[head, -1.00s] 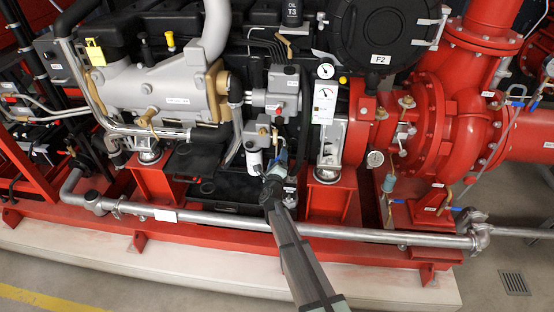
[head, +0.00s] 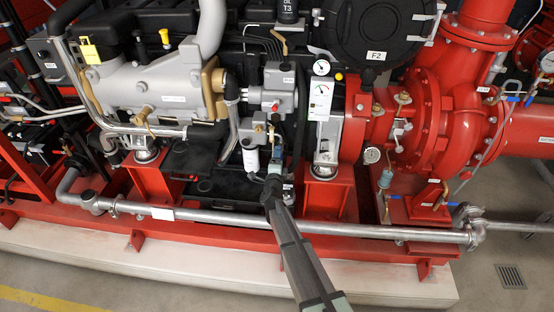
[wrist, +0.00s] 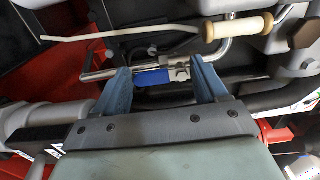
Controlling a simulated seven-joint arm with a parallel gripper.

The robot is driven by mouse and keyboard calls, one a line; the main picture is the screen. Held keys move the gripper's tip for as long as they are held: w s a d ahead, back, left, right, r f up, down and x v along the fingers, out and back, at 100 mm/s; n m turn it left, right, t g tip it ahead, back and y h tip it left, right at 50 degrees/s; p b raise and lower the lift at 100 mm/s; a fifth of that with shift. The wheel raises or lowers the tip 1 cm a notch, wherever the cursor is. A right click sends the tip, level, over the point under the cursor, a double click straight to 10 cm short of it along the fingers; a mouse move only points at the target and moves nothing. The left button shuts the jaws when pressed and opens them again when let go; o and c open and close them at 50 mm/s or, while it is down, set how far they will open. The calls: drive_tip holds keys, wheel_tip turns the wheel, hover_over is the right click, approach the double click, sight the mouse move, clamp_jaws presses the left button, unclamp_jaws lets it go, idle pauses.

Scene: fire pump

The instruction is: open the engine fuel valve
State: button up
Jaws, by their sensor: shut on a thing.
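A small valve with a blue handle (wrist: 152,77) and a metal body (wrist: 178,70) lies between my gripper's two fingers in the wrist view. In the head view my gripper (head: 273,176) reaches up from the bottom to the low front of the engine, right of a white filter cylinder (head: 251,160). There the gripper hides most of the valve.
A long grey pipe (head: 350,232) runs along the red base frame (head: 200,235) below my gripper. In the wrist view a rod with a tan grip (wrist: 240,27) crosses beyond the fingers. A red support (head: 325,195) stands to the right.

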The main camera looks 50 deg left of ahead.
idle(0.4)
drive_tip(key=o, duration=1.1)
drive_tip(key=shift+c, duration=0.2)
drive_tip(key=shift+s+d, duration=0.1)
drive_tip(key=shift+d, duration=0.05)
drive_tip(key=v, duration=1.3)
drive_tip(key=shift+s+d, duration=0.15)
drive_tip(key=shift+s, duration=0.05)
